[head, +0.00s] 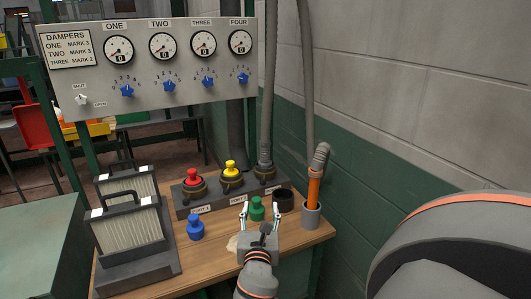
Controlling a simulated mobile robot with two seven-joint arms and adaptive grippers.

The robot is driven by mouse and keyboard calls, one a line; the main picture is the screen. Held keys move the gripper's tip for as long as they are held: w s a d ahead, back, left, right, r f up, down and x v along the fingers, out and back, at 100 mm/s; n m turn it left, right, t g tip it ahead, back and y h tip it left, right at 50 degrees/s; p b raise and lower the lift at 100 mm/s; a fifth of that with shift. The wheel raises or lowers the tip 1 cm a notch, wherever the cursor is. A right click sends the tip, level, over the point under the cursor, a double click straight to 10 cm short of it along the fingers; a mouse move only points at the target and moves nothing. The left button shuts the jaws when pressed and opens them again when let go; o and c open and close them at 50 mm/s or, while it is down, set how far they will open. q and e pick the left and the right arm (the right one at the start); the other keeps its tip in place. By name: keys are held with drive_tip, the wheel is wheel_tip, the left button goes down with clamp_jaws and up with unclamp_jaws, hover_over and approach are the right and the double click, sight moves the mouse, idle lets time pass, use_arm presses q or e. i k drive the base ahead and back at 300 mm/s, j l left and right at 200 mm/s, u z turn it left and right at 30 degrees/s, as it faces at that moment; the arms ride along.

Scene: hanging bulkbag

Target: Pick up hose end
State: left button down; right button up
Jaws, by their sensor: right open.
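A grey ribbed hose with an orange end piece (314,186) hangs at the right of the bench. Its orange end stands down in a grey cup (311,215) at the bench's right edge. My right gripper (260,209) is open, to the left of the cup and apart from the hose end. A green plug (257,208) shows between its fingers; I cannot tell whether they touch it. My left gripper is not in view.
A port block (220,201) carries red (193,179) and yellow (231,170) plugs and a second grey hose (266,125). A black ring (284,200), a blue plug (195,228) and filters (128,226) share the bench. A wall (370,165) stands close at right.

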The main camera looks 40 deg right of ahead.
sight(264, 162)
drive_tip(key=i+l, duration=0.35)
drive_tip(key=l, duration=0.2)
drive_tip(key=i+l, duration=0.35)
drive_tip(key=l, duration=0.15)
